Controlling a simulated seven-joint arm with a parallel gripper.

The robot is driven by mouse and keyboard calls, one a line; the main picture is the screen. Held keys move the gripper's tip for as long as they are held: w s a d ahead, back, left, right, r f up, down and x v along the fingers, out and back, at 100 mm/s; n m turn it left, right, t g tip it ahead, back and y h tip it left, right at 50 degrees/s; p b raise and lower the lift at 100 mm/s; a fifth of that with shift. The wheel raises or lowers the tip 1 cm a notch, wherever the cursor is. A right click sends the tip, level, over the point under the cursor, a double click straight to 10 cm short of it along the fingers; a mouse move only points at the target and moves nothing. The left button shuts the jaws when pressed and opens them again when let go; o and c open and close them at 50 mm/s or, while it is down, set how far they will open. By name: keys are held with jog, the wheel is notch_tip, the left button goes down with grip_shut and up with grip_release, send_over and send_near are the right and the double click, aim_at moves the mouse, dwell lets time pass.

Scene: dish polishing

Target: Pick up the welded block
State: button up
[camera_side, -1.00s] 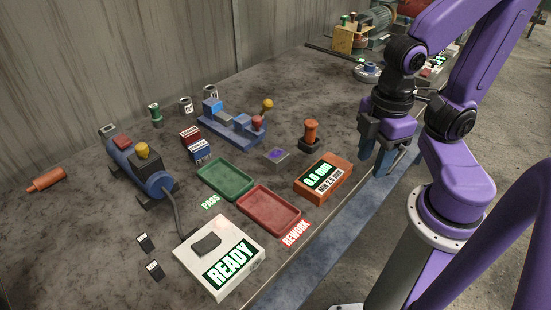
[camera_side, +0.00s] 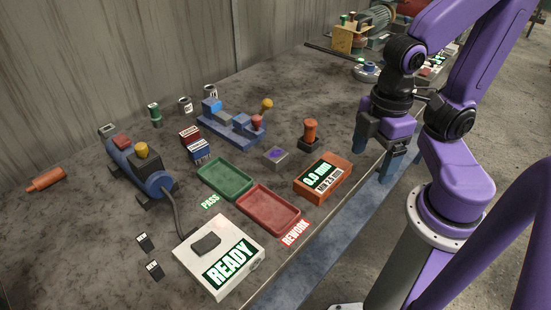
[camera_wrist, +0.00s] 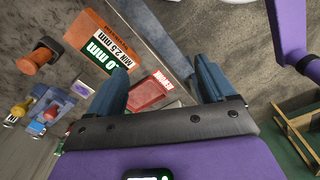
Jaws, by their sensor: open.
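A small grey block with a purple patch on top (camera_side: 276,157), which looks like the welded block, lies on the bench right of the green tray. It also shows at the left of the wrist view (camera_wrist: 82,89). My gripper (camera_side: 378,153) is open and empty, well to the right of the block, over the bench's front edge. In the wrist view its two blue fingers (camera_wrist: 162,72) are wide apart, with nothing between them.
An orange gauge reading 0.0 mm (camera_side: 333,168) and an orange-handled tool (camera_side: 311,133) stand between my gripper and the block. The green PASS tray (camera_side: 246,193), red REWORK tray (camera_side: 297,222), blue fixture (camera_side: 228,133) and white READY box (camera_side: 191,270) lie further left.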

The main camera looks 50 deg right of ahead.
jog(key=r+m, duration=0.1)
jog(key=m, duration=3)
send_over(276, 154)
jog(key=f, duration=1.1)
jog(key=shift+s+d+f, duration=0.1)
jog(key=shift+s, duration=0.15)
jog(key=shift+w+f, duration=0.15)
jog(key=shift+f, duration=1.25)
jog(key=shift+w+f, duration=0.15)
jog(key=shift+f, duration=1.25)
jog(key=c, duration=1.4)
